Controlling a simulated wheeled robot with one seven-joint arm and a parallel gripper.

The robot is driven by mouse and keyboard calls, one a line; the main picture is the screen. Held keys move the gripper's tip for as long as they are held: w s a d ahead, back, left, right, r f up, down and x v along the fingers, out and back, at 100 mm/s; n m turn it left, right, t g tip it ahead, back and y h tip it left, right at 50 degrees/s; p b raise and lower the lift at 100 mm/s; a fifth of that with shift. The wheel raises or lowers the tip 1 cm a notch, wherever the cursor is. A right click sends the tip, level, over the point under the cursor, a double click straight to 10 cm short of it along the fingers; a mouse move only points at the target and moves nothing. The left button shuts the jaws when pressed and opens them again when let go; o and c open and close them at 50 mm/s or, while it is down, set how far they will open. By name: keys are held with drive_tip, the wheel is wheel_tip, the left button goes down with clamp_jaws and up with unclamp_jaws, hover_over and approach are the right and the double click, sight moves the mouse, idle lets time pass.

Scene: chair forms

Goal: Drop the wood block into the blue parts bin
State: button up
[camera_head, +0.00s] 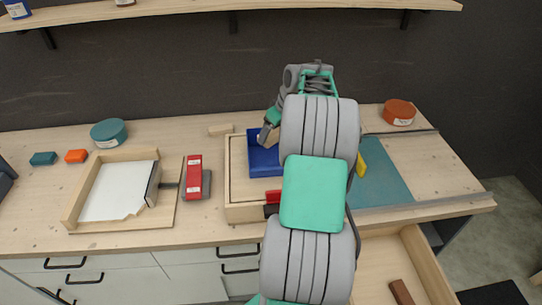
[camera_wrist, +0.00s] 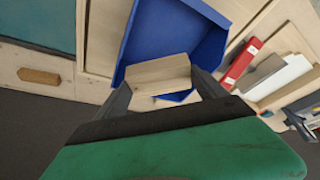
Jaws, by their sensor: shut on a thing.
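The wood block (camera_wrist: 158,74) is pale and sits between the two fingers of my gripper (camera_wrist: 162,90) in the wrist view. In that view it overlaps the blue parts bin (camera_wrist: 190,22), with the bin's interior behind it. In the head view the blue bin (camera_head: 256,162) stands in a wooden tray, partly hidden by my arm. My gripper (camera_head: 268,132) is at the bin's far side there, pointing down, with the pale block at its tips. The height of the block over the bin floor is hard to tell.
A red stapler-like object (camera_head: 194,176) and a wooden tray with a white sheet (camera_head: 118,190) are left of the bin. A teal mat (camera_head: 383,183) is right. An open drawer (camera_head: 375,265) is in front.

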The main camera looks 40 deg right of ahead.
drive_tip(key=o, duration=1.3)
drive_tip(key=v, duration=0.8)
drive_tip(key=shift+b, duration=0.4)
drive_tip(key=shift+w+f, duration=0.1)
